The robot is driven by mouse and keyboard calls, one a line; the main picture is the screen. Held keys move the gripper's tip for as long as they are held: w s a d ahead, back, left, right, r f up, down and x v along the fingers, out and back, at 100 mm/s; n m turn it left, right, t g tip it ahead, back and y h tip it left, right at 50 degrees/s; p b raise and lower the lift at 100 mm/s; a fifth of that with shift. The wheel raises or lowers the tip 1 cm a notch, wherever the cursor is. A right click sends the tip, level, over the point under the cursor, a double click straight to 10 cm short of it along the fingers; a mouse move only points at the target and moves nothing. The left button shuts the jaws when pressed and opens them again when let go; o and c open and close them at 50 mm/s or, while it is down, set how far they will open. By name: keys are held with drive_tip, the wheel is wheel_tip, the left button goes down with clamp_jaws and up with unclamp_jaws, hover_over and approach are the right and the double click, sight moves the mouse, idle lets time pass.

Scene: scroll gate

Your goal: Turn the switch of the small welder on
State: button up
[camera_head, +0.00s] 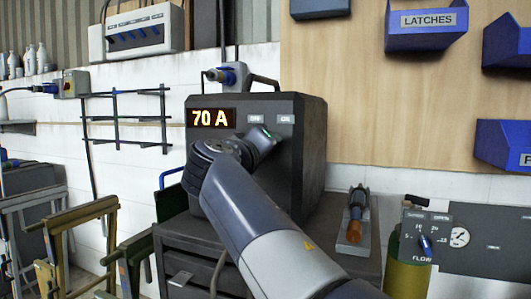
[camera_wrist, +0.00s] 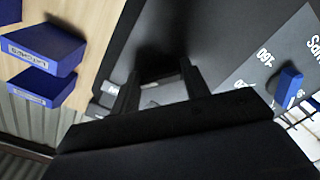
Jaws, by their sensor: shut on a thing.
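The small welder (camera_head: 310,150) is a dark box on a dark stand, with an orange lit display (camera_head: 211,118) reading "70 A". Its front carries an OFF label (camera_head: 256,118) and an ON label (camera_head: 287,119). My gripper (camera_head: 266,138) is at the front face just below and between these labels, with a small green patch by its tip. The wrist view shows the two fingers of my gripper (camera_wrist: 160,74) against the dark panel, shut on the switch. The switch itself is mostly hidden by the fingers, so its angle cannot be told.
A blue knob (camera_wrist: 288,86) on a marked scale is beside the fingers in the wrist view. A torch on a holder (camera_head: 355,215) and a gas bottle (camera_head: 408,265) stand right of the welder. Blue bins (camera_head: 427,28) hang on the wooden board above.

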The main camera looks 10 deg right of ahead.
drive_tip(key=o, duration=1)
drive_tip(key=shift+s+a, duration=0.1)
drive_tip(key=v, duration=1)
drive_tip(key=shift+s+a+p, duration=0.15)
drive_tip(key=shift+s+p, duration=0.1)
drive_tip(key=shift+p, duration=0.05)
drive_tip(key=x, duration=1.1)
drive_tip(key=shift+s+a+b, duration=0.1)
drive_tip(key=shift+b, duration=0.2)
